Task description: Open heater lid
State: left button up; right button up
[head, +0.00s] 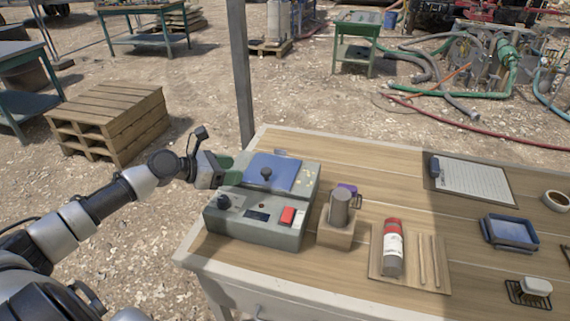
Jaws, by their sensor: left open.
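The heater (258,232) is a grey-green box at the left end of the wooden table. It has a black knob, a small display and a red switch on its front. Its blue lid (285,169) lies on the top and looks closed, with a round black knob (266,174) standing on it. My left gripper (228,171) is open at the heater's left side, beside the lid's left edge. Its fingertips are small here, and I cannot tell whether they touch the heater. My right gripper is not in view.
Right of the heater, a grey metal cup (340,209) sits in a wooden block (337,235). A red-and-white can (392,248) lies on a board. A clipboard (471,181), blue tray (510,232) and coffee cup (556,201) are farther right. A metal post (240,75) rises behind the table.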

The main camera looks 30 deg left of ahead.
aim_at(264, 171)
pick_arm(q)
jog(key=shift+w, duration=0.1)
jog(key=shift+w+d+f, duration=0.2)
jog(key=shift+w+d, duration=0.05)
jog(key=shift+w, duration=0.1)
jog(key=x, duration=0.2)
jog(key=shift+w+d+f+p, duration=0.15)
jog(key=shift+w+p, duration=0.1)
jog(key=shift+p, duration=0.05)
jog(key=x, duration=0.5)
jog(key=shift+w+f, duration=0.15)
jog(key=shift+w, duration=0.05)
jog(key=shift+w+d+f, duration=0.15)
jog(key=shift+w+d, duration=0.05)
jog(key=shift+w, duration=0.05)
grip_shut()
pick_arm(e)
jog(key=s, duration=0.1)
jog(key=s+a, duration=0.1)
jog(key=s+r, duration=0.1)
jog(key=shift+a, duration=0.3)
